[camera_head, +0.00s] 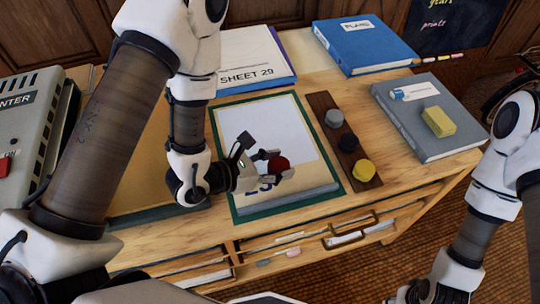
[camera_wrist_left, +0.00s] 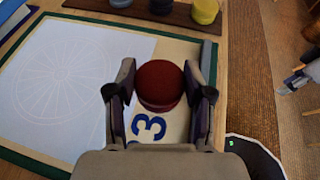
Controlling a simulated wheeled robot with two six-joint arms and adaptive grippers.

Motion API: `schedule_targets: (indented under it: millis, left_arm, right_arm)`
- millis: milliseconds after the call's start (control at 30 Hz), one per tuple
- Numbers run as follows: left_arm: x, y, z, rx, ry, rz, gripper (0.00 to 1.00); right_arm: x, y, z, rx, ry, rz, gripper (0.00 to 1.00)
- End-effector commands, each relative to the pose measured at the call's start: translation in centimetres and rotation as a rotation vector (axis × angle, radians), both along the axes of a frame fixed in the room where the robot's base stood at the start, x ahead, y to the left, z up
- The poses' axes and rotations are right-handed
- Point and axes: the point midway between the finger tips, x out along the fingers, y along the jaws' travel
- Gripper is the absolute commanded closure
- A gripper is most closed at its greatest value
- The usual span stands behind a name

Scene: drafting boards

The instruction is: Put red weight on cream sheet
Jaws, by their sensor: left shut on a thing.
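The red weight (camera_head: 279,164) is a round dark red knob held between the fingers of my left gripper (camera_head: 283,165). In the left wrist view the red weight (camera_wrist_left: 160,82) sits between both fingers of the left gripper (camera_wrist_left: 160,97). It is over the cream sheet (camera_head: 313,174), which carries a blue number partly hidden by the gripper. The cream sheet (camera_wrist_left: 187,50) shows as a strip beside a white drawing sheet (camera_wrist_left: 70,75). Whether the weight touches the sheet I cannot tell. My right gripper (camera_head: 416,292) is at the bottom right edge, away from the desk top, its fingers unclear.
A dark wooden strip (camera_head: 322,105) right of the board holds grey, dark blue and yellow weights. A grey binder (camera_head: 440,140) with a yellow block lies further right. A blue binder (camera_head: 365,50) and the SHEET 29 pad (camera_head: 247,55) lie behind. An open drawer is below.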

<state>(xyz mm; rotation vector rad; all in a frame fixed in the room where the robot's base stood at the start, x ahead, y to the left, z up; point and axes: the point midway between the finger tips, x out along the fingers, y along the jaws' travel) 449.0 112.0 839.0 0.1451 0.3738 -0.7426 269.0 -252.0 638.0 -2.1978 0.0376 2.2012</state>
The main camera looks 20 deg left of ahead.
Motion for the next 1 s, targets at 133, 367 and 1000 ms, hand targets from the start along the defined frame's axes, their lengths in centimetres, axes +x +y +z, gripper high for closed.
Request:
schedule_targets:
  millis: [133, 367, 1000]
  left_arm:
    - [3.3, 1.8, 0.3, -0.003, -0.007, 0.006, 1.00]
    - [7.2, 3.8, -0.4, 0.000, -0.004, 0.000, 1.00]
    - [7.5, 3.9, -4.6, 0.000, 0.000, -0.001, 0.45]
  right_arm:
    - [0.0, 0.0, 0.4, 0.000, 0.000, -0.001, 0.60]
    - [0.0, 0.0, 1.3, 0.000, -0.001, 0.000, 0.60]
    - [0.0, 0.0, 1.2, 0.000, 0.000, 0.000, 0.60]
